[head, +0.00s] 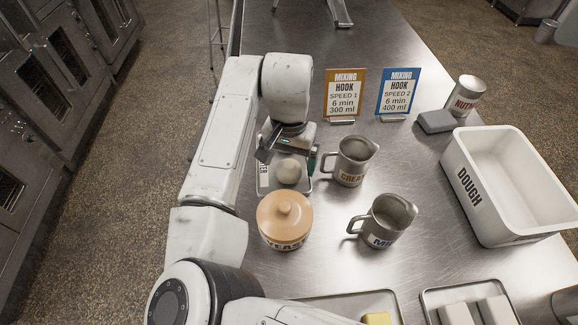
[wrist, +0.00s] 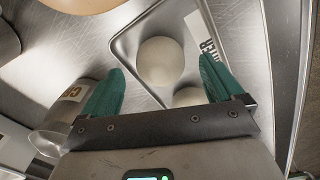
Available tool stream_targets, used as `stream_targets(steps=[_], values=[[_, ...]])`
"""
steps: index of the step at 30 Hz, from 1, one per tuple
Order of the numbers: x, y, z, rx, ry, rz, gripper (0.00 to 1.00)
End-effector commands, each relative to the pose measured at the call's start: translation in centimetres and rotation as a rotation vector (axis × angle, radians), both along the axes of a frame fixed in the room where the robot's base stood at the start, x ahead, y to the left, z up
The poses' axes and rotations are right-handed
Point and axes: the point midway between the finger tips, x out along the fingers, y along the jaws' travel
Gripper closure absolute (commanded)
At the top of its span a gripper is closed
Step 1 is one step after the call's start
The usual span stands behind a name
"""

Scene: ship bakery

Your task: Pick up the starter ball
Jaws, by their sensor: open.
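In the wrist view two pale balls lie on the tray (wrist: 128,46): one farther ball (wrist: 160,61) in full view, and a nearer ball (wrist: 189,97) partly hidden by my gripper's body. My gripper (wrist: 162,80) is open, with green fingers spread to either side of the balls and nothing held. Part of a label reading "RTER" shows on the tray. I cannot tell the height of the fingers above the tray.
A tan yeast jar (head: 285,222) stands close in front of the tray. Two mixing cards (head: 345,92) stand behind. A white dough tub (head: 505,190) is far right.

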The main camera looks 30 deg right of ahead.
Motion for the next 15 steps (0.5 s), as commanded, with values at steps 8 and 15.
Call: stream_targets(steps=[8,15], values=[[0.0,0.1,-1.9,0.001,-0.001,0.001,0.06],[0.0,0.1,-1.9,0.001,-0.001,0.001,0.14]])
